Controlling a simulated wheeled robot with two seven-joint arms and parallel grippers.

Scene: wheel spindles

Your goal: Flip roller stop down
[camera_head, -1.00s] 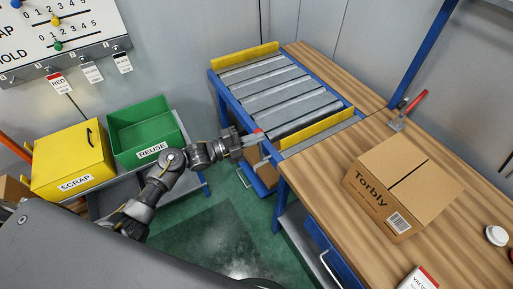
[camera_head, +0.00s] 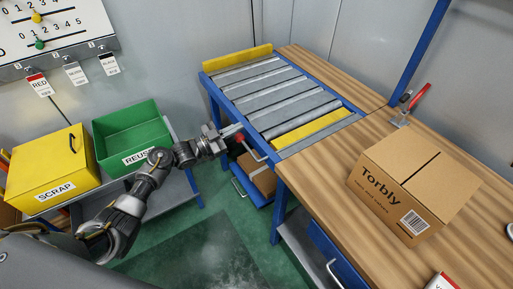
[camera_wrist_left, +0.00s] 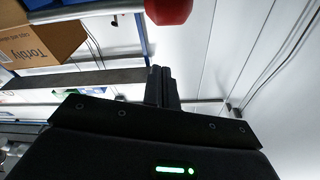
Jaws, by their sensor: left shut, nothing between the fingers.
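The roller table (camera_head: 275,95) has a yellow stop plate at each end. The near yellow stop (camera_head: 310,129) looks paler and seems to lie tilted or flat at the table's near end. The far yellow stop (camera_head: 237,60) stands upright. A lever (camera_head: 256,153) with a red knob (camera_head: 240,137) sticks out at the near left corner of the table. My left gripper (camera_head: 235,130) is shut and empty, close beside the red knob; I cannot tell whether they touch. In the left wrist view the red knob (camera_wrist_left: 168,10) lies beyond the shut fingertips. My right gripper is out of view.
A wooden bench (camera_head: 335,185) carries a Torbly carton (camera_head: 405,190) and a red-handled clamp (camera_head: 405,112). A green REUSE bin (camera_head: 128,135) and a yellow SCRAP bin (camera_head: 50,170) stand on the left. Another box (camera_head: 262,178) sits below the rollers.

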